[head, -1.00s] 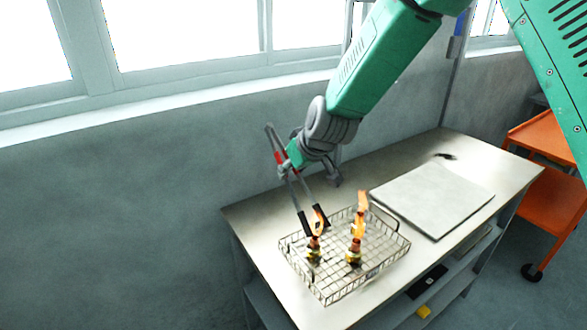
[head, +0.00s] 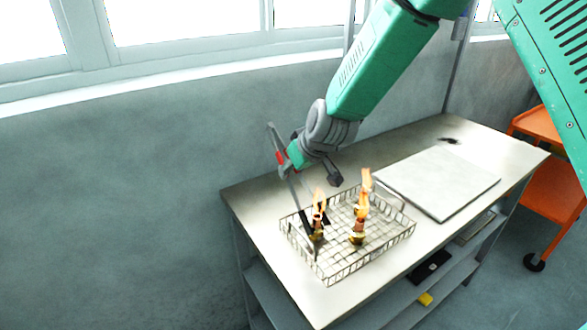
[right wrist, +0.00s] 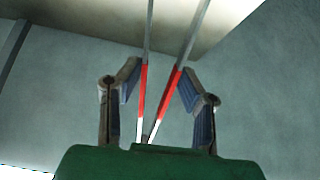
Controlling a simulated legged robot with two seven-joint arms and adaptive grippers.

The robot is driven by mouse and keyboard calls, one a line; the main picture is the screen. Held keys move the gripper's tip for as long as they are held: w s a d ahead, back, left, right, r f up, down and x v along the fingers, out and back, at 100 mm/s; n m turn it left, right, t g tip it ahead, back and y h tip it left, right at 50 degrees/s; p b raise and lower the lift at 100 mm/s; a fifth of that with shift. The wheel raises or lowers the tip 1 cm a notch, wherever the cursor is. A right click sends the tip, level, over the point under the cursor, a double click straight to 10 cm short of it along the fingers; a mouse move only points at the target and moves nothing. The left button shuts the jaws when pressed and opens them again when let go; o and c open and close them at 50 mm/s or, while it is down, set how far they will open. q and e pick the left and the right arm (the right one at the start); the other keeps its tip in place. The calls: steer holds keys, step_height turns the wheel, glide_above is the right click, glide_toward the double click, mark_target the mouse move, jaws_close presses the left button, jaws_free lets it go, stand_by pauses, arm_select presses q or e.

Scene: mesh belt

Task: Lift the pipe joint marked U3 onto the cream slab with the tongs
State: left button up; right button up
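My right gripper (head: 291,158), also in the right wrist view (right wrist: 160,74), is shut on red-banded metal tongs (right wrist: 143,88), one finger against each arm. The tongs (head: 281,157) reach down into a wire basket (head: 341,275). Their dark tips are at the left pipe joint (head: 318,238); whether they touch it I cannot tell. A second pipe joint (head: 358,230) stands to its right in the basket. Both are brassy with orange flames above them. No U3 mark is legible. The cream slab (head: 438,182) lies flat and bare right of the basket. My left gripper is not in view.
The basket and slab are on a metal table (head: 262,190) against a grey wall with windows. A small dark object (head: 449,141) lies at its back right. A shelf below holds a yellow item (head: 425,299). An orange cart (head: 553,190) stands to the right.

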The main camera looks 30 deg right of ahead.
steer(key=shift+a, duration=0.1)
jaws_close()
step_height(320, 180, up, 12)
steer(key=p, duration=1)
steer(key=shift+w, duration=0.1)
